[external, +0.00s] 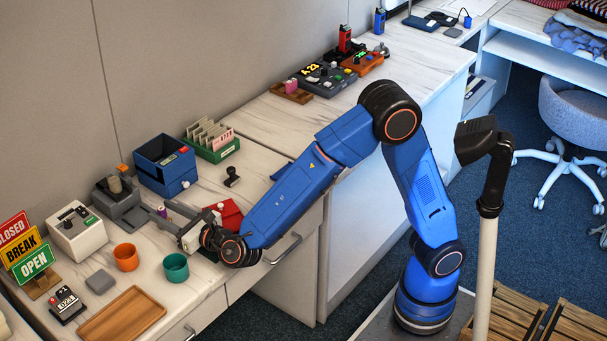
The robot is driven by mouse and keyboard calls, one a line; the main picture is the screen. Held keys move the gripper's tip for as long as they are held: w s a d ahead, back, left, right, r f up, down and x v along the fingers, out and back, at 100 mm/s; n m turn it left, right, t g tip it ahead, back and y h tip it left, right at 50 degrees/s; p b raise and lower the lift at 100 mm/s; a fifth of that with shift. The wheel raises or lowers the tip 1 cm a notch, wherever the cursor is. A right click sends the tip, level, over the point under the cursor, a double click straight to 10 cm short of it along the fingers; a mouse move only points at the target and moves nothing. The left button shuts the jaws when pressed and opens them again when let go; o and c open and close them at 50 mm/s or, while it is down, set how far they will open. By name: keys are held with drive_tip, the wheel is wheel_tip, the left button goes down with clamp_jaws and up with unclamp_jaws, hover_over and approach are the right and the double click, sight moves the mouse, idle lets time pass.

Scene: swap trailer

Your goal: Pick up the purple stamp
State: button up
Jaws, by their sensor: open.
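A small purple object (162,212), which looks like the purple stamp, shows on the counter at the left, next to the fingers of my gripper (158,209). My gripper is low over the counter, and its fingers point to the upper left. The jaws are open, with the purple object seemingly between or just beside the fingertips. Whether they touch it is too small to tell. The lower part of the purple object is hidden by the fingers.
A grey device (120,200) and a blue box (165,166) stand just behind the gripper. A red object (228,213) is beside my wrist. Orange (126,257) and teal (176,267) cups stand in front. A black stamp (232,177) stands farther right.

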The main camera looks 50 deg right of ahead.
sight(159, 208)
drive_tip(key=shift+w+a+r, duration=0.1)
drive_tip(key=shift+w, duration=1.25)
drive_tip(key=shift+w+a+r, duration=0.1)
drive_tip(key=shift+w, duration=1.2)
clamp_jaws()
